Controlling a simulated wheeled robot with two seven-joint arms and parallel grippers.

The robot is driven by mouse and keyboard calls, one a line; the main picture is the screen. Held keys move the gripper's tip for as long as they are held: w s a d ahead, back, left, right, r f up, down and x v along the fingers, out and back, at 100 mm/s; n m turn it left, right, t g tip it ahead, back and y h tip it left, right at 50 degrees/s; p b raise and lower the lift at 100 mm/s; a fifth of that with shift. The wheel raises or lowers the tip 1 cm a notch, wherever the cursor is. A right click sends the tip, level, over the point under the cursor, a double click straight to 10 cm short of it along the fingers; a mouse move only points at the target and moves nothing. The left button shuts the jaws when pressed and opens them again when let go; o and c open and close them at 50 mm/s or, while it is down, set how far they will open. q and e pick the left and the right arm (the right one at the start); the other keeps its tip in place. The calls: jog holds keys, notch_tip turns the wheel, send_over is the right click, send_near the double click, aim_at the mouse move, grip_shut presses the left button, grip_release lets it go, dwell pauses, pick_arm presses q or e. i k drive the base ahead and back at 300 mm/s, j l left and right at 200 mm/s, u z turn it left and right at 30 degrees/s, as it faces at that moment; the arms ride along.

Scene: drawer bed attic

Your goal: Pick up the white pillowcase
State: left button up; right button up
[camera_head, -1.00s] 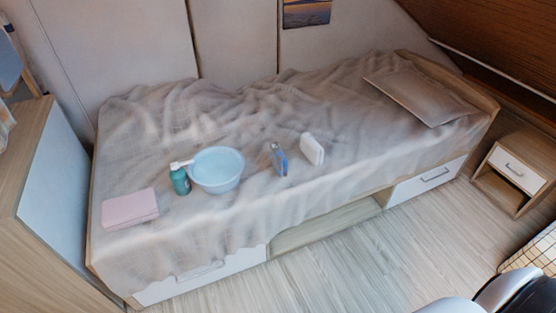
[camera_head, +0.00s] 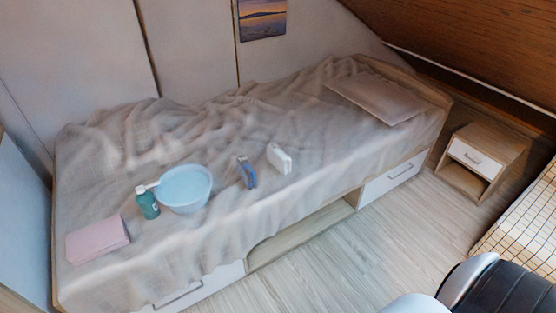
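A flat, pale greyish-beige pillow (camera_head: 377,97) lies at the far right end of the bed (camera_head: 225,140). A small white object (camera_head: 279,158) stands near the middle of the bed, right of a small blue object (camera_head: 246,172). It is too small to tell whether this white thing is folded cloth or a container. A folded pink cloth (camera_head: 98,239) lies at the bed's near left end. Neither of my grippers shows in the head view.
A pale blue bowl (camera_head: 185,189) and a green pump bottle (camera_head: 148,203) stand between the pink cloth and the blue object. A bedside cabinet (camera_head: 483,158) stands right of the bed. A checked surface (camera_head: 522,215) lies at the right. Wood floor (camera_head: 345,250) in front is clear.

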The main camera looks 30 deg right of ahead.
aim_at(280, 161)
jog(key=l+z, duration=0.1)
jog(key=l, duration=0.65)
jog(key=i+l+z, duration=0.1)
jog(key=l, duration=0.65)
